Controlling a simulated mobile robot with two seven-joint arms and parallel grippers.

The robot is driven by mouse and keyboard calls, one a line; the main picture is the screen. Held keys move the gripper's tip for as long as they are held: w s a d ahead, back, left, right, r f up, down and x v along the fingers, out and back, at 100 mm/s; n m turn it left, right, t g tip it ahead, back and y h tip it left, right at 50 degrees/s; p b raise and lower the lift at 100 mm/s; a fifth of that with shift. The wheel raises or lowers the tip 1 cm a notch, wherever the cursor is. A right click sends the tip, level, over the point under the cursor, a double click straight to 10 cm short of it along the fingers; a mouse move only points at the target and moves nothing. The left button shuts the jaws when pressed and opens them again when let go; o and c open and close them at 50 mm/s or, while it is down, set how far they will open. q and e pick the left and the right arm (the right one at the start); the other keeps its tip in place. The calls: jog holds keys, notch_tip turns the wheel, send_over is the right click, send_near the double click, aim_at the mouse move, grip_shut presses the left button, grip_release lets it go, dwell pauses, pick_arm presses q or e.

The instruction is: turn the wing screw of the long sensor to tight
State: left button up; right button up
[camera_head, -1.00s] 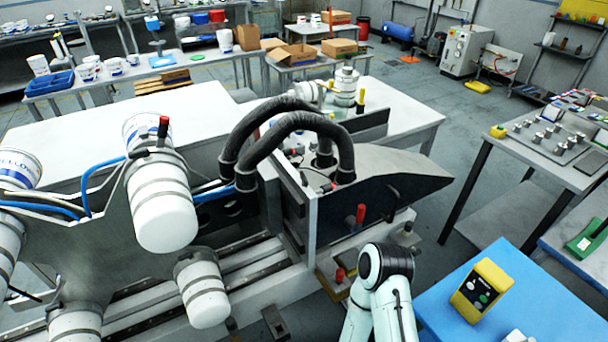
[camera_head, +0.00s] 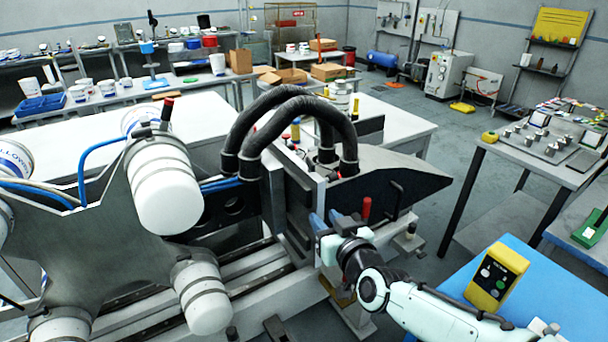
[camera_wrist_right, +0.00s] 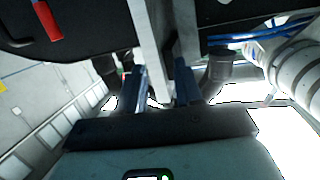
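My right gripper (camera_head: 326,220), with blue fingers, is in front of the grey upright plate (camera_head: 308,190) of the machine, below the black hoses. In the right wrist view the two fingers (camera_wrist_right: 162,85) stand apart with a gap between them. A pale metal bar (camera_wrist_right: 150,40) shows beyond and between them; I cannot tell whether they touch it. I cannot make out the long sensor or its wing screw in either view; they may be hidden or too small. My left gripper is out of view.
A red-handled lever (camera_head: 367,208) stands just right of my right gripper; a red handle also shows in the right wrist view (camera_wrist_right: 47,20). Thick black hoses (camera_head: 282,100) arch above. A yellow button box (camera_head: 497,277) stands on a blue-topped table (camera_head: 555,305) at right.

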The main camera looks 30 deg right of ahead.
jog(key=t+h, duration=0.1)
jog(key=t, duration=0.1)
send_near(314, 167)
jog(key=w, duration=0.4)
jog(key=w+d+p, duration=0.1)
jog(key=w, duration=0.3)
jog(key=w+p, duration=0.1)
jog(key=w, duration=0.3)
jog(key=shift+w+d, duration=0.2)
jog(key=shift+d, duration=0.1)
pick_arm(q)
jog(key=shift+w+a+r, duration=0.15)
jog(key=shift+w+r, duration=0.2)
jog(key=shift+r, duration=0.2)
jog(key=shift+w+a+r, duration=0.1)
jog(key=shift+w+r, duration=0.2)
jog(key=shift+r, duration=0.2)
pick_arm(e)
grip_shut()
